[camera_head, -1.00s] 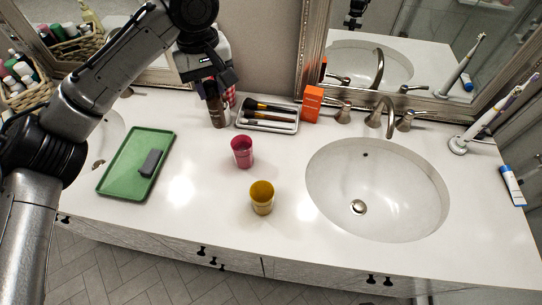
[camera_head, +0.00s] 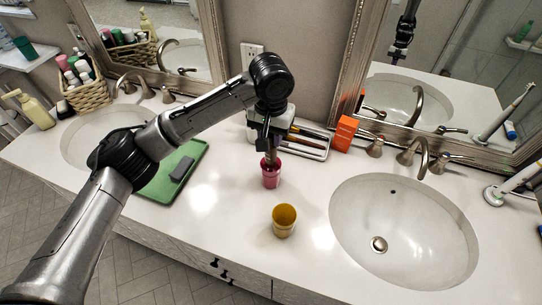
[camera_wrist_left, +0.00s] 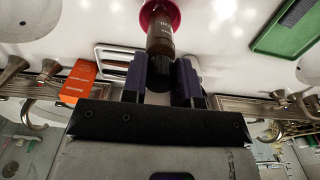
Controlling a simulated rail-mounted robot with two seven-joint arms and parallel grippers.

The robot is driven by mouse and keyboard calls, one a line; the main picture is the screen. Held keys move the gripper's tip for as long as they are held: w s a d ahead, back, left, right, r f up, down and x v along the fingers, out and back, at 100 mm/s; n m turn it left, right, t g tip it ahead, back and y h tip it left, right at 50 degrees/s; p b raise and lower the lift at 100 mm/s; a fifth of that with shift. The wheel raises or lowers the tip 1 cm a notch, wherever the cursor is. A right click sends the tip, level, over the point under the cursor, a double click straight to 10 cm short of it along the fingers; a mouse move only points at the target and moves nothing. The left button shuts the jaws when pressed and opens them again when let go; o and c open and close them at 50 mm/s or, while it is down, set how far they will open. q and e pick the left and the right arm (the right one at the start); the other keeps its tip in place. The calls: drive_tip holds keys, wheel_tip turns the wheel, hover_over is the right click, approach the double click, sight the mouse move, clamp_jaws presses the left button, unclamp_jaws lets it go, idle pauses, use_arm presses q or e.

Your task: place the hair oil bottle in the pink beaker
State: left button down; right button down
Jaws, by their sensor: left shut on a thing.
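My left gripper (camera_head: 270,146) is shut on the dark brown hair oil bottle (camera_head: 271,158), above the pink beaker (camera_head: 271,180). In the left wrist view, the gripper (camera_wrist_left: 160,78) has its two fingers on either side of the black cap, and the brown bottle body (camera_wrist_left: 160,38) points away from it. The pink beaker (camera_wrist_left: 174,12) shows around the bottle's far end there. The bottle looks upright with its lower end inside the beaker's mouth; whether it touches the bottom is hidden. My right gripper is not in view.
A yellow cup (camera_head: 284,221) stands just in front of the beaker. A green tray (camera_head: 152,191) with a grey item lies left, partly behind my arm. A metal brush tray (camera_head: 316,153) and an orange box (camera_head: 346,132) stand behind. The sink (camera_head: 372,270) is at right.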

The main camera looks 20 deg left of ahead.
sight(271, 156)
use_arm(q)
wheel_tip(271, 156, down, 5)
drive_tip(key=shift+f+p, duration=0.1)
drive_tip(key=shift+p, duration=0.35)
drive_tip(key=shift+f+p, duration=0.4)
drive_tip(key=shift+f, duration=1.35)
drive_tip(key=c, duration=0.9)
unclamp_jaws()
drive_tip(key=shift+f, duration=0.1)
drive_tip(key=shift+r, duration=0.3)
wheel_tip(271, 156, up, 10)
drive_tip(key=b, duration=0.3)
drive_tip(key=shift+r, duration=0.8)
